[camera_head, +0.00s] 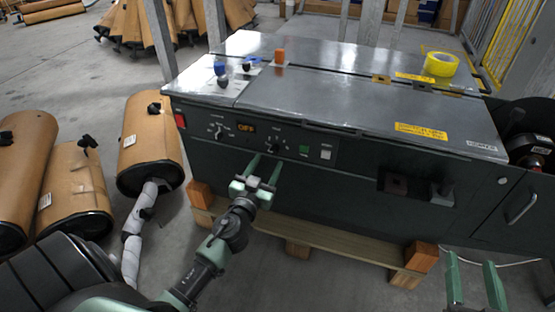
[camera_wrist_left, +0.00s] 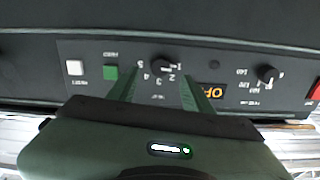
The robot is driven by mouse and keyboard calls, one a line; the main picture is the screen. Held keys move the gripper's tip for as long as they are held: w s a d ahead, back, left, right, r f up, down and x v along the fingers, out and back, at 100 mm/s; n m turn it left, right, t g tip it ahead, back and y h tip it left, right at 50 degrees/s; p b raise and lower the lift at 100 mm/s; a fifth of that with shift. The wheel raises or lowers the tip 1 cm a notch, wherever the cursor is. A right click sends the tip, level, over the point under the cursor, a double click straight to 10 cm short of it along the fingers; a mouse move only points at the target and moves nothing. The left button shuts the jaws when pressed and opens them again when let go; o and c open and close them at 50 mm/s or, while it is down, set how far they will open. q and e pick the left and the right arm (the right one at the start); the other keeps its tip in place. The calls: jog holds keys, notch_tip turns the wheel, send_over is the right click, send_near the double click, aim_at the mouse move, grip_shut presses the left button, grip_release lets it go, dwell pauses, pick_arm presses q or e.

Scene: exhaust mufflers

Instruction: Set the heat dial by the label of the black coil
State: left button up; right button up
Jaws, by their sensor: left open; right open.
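The machine's front panel (camera_head: 255,141) has two black dials. The dial with numerals around it (camera_head: 274,148) also shows upside down in the left wrist view (camera_wrist_left: 162,65). The other dial (camera_head: 219,134) sits left of the lit OFF display (camera_head: 246,127); it also shows in the wrist view (camera_wrist_left: 267,73). I cannot read which is the heat dial. My left gripper (camera_head: 264,170) is open, its fingers pointing at the numbered dial, apparently short of it. A black coil (camera_head: 520,141) is at the machine's right end; its label is too small to read. My right gripper (camera_head: 470,262) is open and empty, low at right.
The panel also has a green button (camera_head: 304,149), a white button (camera_head: 326,154) and a red switch (camera_head: 180,121). Yellow tape (camera_head: 441,64) lies on the machine top. A wooden pallet (camera_head: 330,239) is under the machine.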

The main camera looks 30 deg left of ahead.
aim_at(274, 153)
pick_arm(q)
jog(key=x, duration=0.5)
grip_shut()
